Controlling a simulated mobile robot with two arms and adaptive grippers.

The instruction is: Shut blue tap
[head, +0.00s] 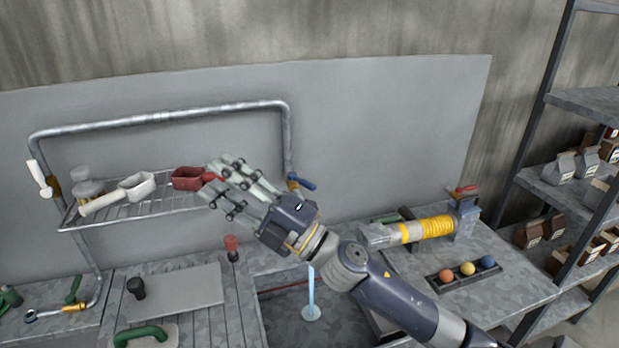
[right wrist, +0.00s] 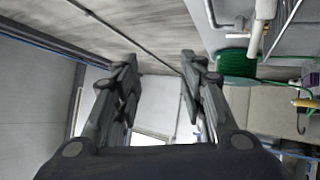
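The blue tap (head: 301,183) is on the right-hand downpipe of the metal pipe frame, just beyond my right wrist in the head view. A pale blue stream of water (head: 311,290) falls into the sink (head: 285,325) below. My right gripper (head: 217,180) is to the left of the tap, apart from it, over the right end of the wire rack. Its fingers are spread in the right wrist view (right wrist: 158,68), with nothing between them. Part of the tap's pipe is hidden behind my gripper and arm. My left gripper is not in view.
A red scoop (head: 187,178) is beside my right fingertips; its handle is partly covered. A white scoop (head: 135,187) lies on the wire rack (head: 145,212). Shelves (head: 565,185) stand far right.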

